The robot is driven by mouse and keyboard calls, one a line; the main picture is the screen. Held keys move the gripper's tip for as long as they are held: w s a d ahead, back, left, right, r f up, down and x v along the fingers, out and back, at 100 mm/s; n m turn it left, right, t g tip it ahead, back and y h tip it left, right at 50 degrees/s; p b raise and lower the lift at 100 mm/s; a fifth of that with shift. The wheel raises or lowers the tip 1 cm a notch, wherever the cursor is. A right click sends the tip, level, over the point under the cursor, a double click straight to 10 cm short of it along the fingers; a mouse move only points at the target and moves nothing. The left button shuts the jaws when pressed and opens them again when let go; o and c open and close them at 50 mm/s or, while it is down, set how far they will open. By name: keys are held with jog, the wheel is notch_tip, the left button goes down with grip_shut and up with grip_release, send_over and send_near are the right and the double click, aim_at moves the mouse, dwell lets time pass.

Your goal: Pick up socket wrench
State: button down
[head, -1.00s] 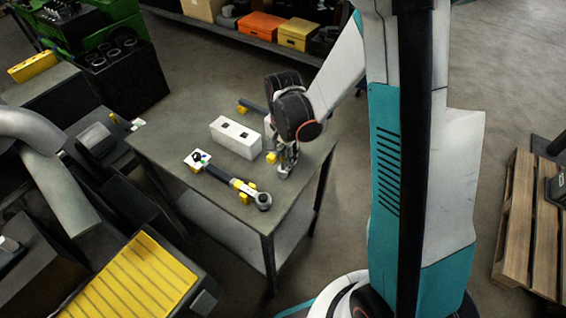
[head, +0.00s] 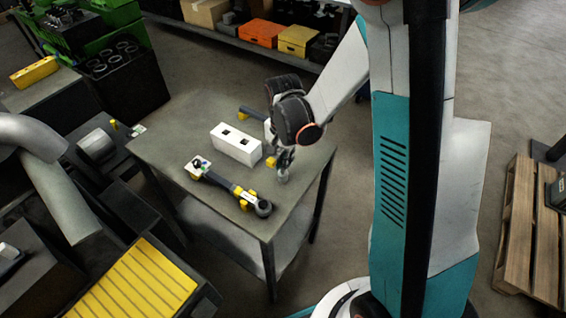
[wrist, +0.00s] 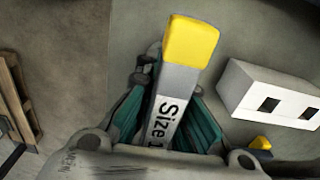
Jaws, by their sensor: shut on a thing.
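My gripper (head: 284,175) is over the right side of the grey table, right of a white block. In the wrist view, its fingers are shut around a flat grey bar (wrist: 172,95) with a yellow end (wrist: 191,42) and a label starting "Size 1". The rest of this bar is hidden by the gripper, so I cannot tell if it is the socket wrench or how far it is off the table. A dark ratchet-type wrench (head: 221,181) with a round head lies on the table, left of my gripper and apart from it, near yellow supports.
The white block (head: 236,146) with two square holes stands left of my gripper; it also shows in the wrist view (wrist: 262,92). A dark bar (head: 253,112) lies behind it. A wooden pallet (head: 517,225) is far right.

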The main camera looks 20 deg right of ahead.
notch_tip(320, 180, up, 19)
jog(key=p, duration=0.4)
jog(key=shift+f, duration=0.1)
jog(key=c, duration=2.3)
grip_release()
grip_shut()
